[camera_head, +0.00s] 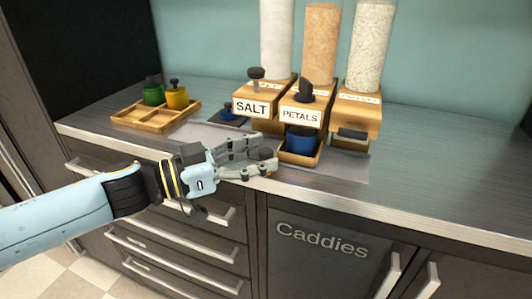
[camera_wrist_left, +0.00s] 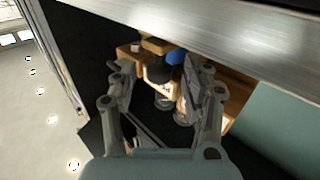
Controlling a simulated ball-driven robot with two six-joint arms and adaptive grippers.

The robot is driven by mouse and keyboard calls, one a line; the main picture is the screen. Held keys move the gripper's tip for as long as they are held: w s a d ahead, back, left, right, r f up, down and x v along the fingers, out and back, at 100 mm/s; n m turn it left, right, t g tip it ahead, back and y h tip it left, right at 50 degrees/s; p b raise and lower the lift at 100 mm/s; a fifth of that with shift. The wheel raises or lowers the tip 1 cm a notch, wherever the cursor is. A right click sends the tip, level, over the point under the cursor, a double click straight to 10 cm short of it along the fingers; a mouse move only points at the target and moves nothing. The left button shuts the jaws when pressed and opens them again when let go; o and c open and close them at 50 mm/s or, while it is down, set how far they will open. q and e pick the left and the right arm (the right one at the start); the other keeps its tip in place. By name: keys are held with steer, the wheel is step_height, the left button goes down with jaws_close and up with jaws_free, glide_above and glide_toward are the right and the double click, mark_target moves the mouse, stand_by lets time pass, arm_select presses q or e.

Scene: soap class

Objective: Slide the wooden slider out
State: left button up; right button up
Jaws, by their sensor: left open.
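Three wooden dispensers stand on the counter, labelled SALT (camera_head: 251,108), PETALS (camera_head: 300,115) and a third (camera_head: 357,115) whose label is hard to read. My left gripper (camera_head: 268,155) is open in front of the SALT one, at the counter's front edge. The slider itself is mostly hidden by the gripper. My right gripper is out of view.
A blue cup (camera_head: 301,140) stands in the wooden tray under PETALS, close right of my gripper. A wooden tray (camera_head: 145,122) with a green jar (camera_head: 153,95) and a yellow jar (camera_head: 177,98) is at left. The right counter (camera_head: 450,175) is clear.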

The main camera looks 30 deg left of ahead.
arm_select(q)
steer(key=shift+x, duration=0.95)
jaws_close()
steer(key=shift+w+f, duration=0.1)
steer(key=shift+f, duration=0.05)
